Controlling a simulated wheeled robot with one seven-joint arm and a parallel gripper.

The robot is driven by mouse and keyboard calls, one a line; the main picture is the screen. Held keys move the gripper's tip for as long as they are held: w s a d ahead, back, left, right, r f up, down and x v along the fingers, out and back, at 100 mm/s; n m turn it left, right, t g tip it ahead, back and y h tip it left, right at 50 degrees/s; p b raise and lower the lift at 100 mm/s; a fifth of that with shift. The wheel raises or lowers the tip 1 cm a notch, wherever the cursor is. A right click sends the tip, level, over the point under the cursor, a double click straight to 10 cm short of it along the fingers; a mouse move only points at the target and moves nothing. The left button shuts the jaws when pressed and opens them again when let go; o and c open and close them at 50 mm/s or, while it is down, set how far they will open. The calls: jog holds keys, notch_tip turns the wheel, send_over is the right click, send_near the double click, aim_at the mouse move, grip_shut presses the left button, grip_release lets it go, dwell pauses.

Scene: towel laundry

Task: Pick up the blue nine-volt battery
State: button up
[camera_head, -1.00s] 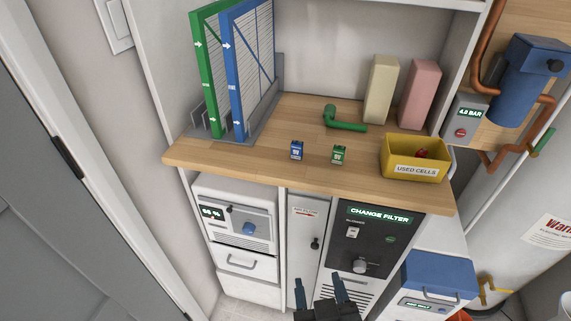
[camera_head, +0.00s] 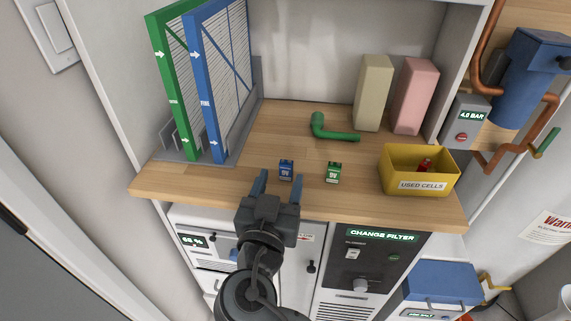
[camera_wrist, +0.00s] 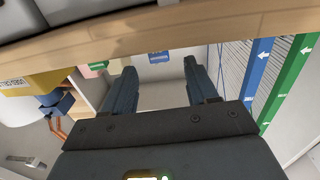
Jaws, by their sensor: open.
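The blue nine-volt battery (camera_head: 286,170) stands on the wooden counter near its front edge. It also shows in the wrist view (camera_wrist: 158,57), at the counter edge and between the fingertips in the picture. My gripper (camera_head: 280,182) is open and empty at the counter's front edge, fingers pointing toward the blue battery. In the head view the fingertips overlap the area just in front of and beside it. I cannot tell whether they touch it. A green nine-volt battery (camera_head: 333,173) stands a short way to its right, and shows partly in the wrist view (camera_wrist: 98,67).
A yellow used-cells box (camera_head: 398,182) holding a red cell stands at the right. A green pipe elbow (camera_head: 335,134) lies behind the batteries. The blue filter (camera_head: 209,100) and green filter (camera_head: 172,90) stand in a rack at the left. The counter edge (camera_head: 160,187) runs below.

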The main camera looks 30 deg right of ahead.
aim_at(285, 167)
jog(key=shift+p+x, duration=0.4)
jog(key=shift+x, duration=1.35)
grip_shut()
